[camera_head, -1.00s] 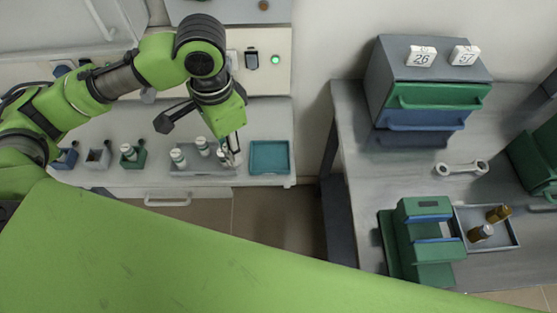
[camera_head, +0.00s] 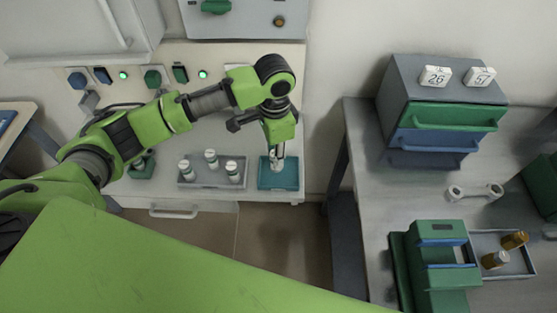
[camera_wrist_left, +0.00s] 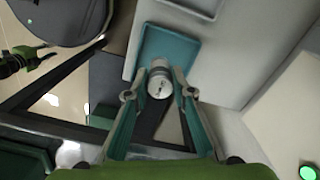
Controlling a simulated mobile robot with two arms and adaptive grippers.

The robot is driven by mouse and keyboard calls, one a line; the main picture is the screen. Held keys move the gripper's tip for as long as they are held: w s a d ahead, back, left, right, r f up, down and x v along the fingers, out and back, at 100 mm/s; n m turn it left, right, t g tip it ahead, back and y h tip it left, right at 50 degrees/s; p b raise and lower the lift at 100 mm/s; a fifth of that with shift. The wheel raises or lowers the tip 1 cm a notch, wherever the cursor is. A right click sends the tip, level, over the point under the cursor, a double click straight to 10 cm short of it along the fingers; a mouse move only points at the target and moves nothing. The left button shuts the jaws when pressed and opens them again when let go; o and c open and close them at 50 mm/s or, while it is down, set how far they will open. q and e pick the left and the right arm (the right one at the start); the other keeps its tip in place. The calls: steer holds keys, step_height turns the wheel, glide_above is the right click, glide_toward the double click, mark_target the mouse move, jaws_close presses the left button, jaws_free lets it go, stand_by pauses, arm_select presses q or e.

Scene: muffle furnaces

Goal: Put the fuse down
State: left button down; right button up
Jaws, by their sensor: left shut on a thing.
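My left gripper (camera_head: 277,160) is over the teal tray (camera_head: 290,184) on the bench below the furnace panel. It is shut on a white fuse (camera_wrist_left: 159,85), which points down between the fingers in the left wrist view. In that view the fuse end overlaps the near part of the teal tray (camera_wrist_left: 178,45). Whether the fuse touches the tray floor I cannot tell. In the head view the fingers mostly hide the fuse. My right gripper is in neither view.
A grey tray (camera_head: 205,185) with several white-and-green fuses stands left of the teal tray. A green holder (camera_head: 142,168) is further left.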

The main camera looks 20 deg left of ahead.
arm_select(q)
steer(key=shift+w+d+f, duration=0.2)
steer(key=shift+w+f, duration=0.25)
steer(key=shift+f, duration=0.1)
steer(key=shift+w+f, duration=0.15)
steer(key=shift+f, duration=1.55)
steer(key=shift+f, duration=0.15)
steer(key=c, duration=1.7)
jaws_free()
step_height(320, 180, up, 12)
steer(key=shift+r, duration=0.2)
